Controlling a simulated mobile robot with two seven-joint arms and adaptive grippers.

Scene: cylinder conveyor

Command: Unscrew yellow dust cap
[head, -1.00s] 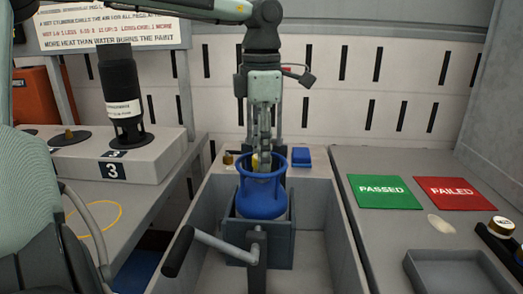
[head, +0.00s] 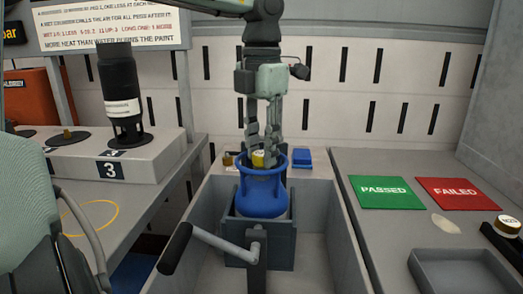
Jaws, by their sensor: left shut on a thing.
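The blue gas cylinder (head: 262,200) stands upright in a grey clamp (head: 246,228) inside the trough, with its ring-shaped collar on top. The yellow dust cap (head: 258,158) shows inside the collar. My left gripper (head: 265,158) points straight down over the cylinder, with its fingers reaching into the collar on either side of the cap. It is shut on the yellow dust cap. The fingertips and the valve under the cap are partly hidden by the collar. My right gripper is not in view.
A crank handle (head: 215,243) sticks out in front of the clamp. A blue block (head: 302,158) lies behind the cylinder to the right. Green PASSED (head: 385,192) and red FAILED (head: 458,193) plates lie on the right bench. A black tool (head: 121,95) stands on the left block.

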